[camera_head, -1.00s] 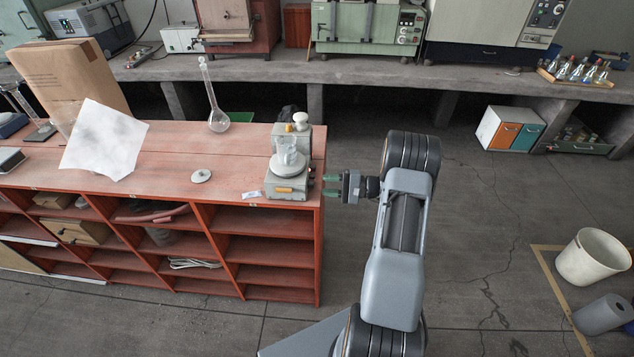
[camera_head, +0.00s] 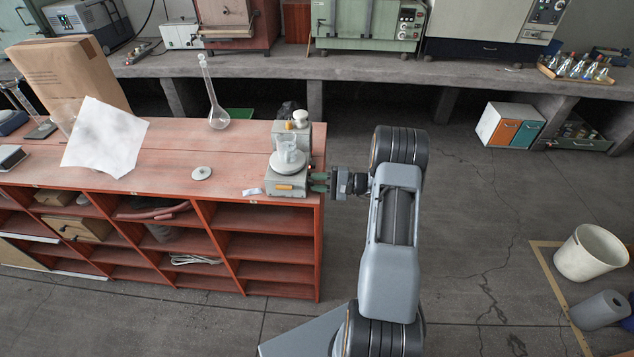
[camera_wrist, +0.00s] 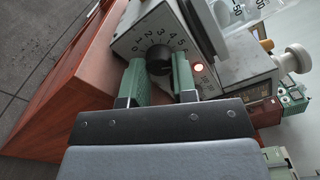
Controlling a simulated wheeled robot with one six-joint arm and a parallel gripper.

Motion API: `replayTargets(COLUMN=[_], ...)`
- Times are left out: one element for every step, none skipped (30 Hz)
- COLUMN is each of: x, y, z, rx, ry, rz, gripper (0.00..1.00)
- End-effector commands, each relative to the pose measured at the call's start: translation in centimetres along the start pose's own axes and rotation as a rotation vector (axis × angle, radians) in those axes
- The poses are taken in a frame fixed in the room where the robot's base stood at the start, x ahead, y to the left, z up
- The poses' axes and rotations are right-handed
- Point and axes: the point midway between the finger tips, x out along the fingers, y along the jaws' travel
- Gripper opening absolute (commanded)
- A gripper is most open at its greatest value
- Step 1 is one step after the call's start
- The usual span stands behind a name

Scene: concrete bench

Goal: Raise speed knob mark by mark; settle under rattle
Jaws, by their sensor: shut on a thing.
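The stirrer (camera_head: 271,187) is a grey-green box with a round top plate, standing at the right end of the red bench top. A glass beaker (camera_head: 289,149) stands on its plate. In the wrist view the black speed knob (camera_wrist: 159,58) sits on the stirrer's pale front panel (camera_wrist: 147,28), with marks from 0 to 5 around it. My gripper (camera_wrist: 159,72) is shut on the knob, one green finger on each side. Which mark the knob points at is too small to tell. A light (camera_wrist: 198,67) glows right of the knob. In the head view my gripper (camera_head: 320,182) touches the stirrer's right side.
A white-capped bottle (camera_head: 300,118) stands behind the beaker. A round disc (camera_head: 201,173) and a small white packet (camera_head: 252,191) lie to the left. The floor to the right is clear up to a white bin (camera_head: 590,255).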

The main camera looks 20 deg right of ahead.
Motion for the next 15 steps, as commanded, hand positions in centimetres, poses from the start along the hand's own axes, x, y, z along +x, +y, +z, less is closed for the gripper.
replayTargets(x=[-0.01,-0.01,-0.01,-0.01,-0.01,-0.01,-0.01,-0.01,-0.02,-0.02,-0.02,-0.02,-0.02,-0.02,-0.02], y=[-0.07,-0.08,-0.06,-0.02,0.02,0.08,0.10,0.09,0.04,0.01,-0.02,-0.05,-0.07,-0.09,-0.12], z=[0.00,0.00,-0.01,-0.03,-0.05,-0.08,-0.09,-0.08,-0.06,-0.05,-0.04,-0.03,-0.02,-0.01,0.00], rx=[-0.001,-0.001,0.002,0.011,0.026,0.057,0.083,0.108,0.139,0.161,0.178,0.196,0.207,0.213,0.217], ry=[0.000,0.000,0.000,0.000,0.000,0.000,0.000,0.000,0.000,0.000,0.000,0.000,0.000,0.000,0.000], rz=[-0.001,-0.001,-0.001,-0.001,-0.001,-0.001,-0.001,-0.001,-0.001,-0.001,-0.001,-0.001,-0.002,-0.002,-0.002], gripper=[0.04,0.02,0.02,0.02,0.02,0.02,0.02,0.02,0.02,0.02,0.02,0.02,0.02,0.02,0.02])
